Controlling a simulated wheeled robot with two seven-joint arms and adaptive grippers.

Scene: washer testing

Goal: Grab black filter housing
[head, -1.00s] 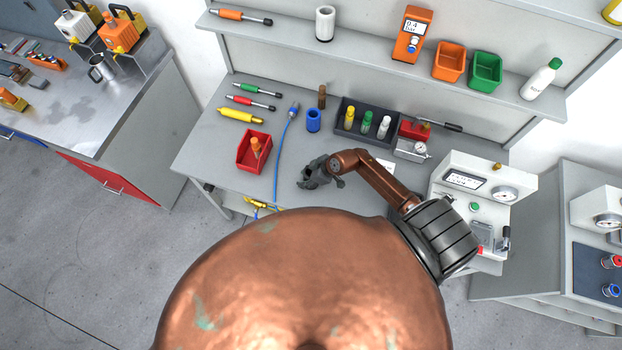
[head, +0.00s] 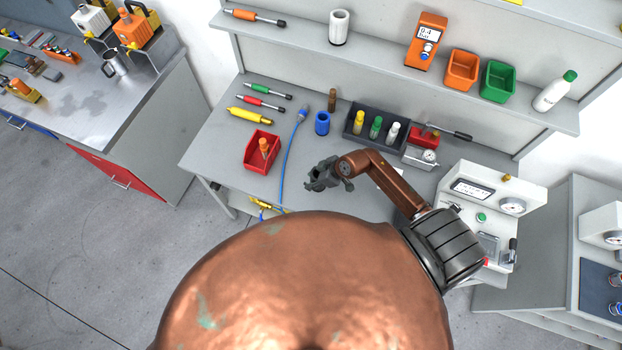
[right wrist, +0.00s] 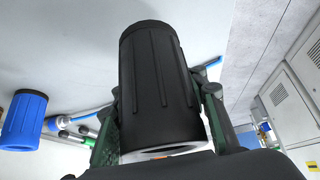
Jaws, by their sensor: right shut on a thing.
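The black filter housing (right wrist: 158,88) is a ribbed black cylinder. In the right wrist view it stands between the two fingers of my right gripper, which are shut on its sides. In the head view my right gripper (head: 318,178) is over the front part of the grey workbench, in front of the blue cylinder. There the housing is hard to tell apart from the dark gripper. My left gripper is in neither view.
On the workbench (head: 225,150) stand a blue cylinder (head: 322,124), a red bin (head: 261,150), a dark tray (head: 352,133) with several small bottles, and a white gauge box (head: 478,205) at right. A blue hose (head: 287,165) runs left of the gripper. The floor at left is clear.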

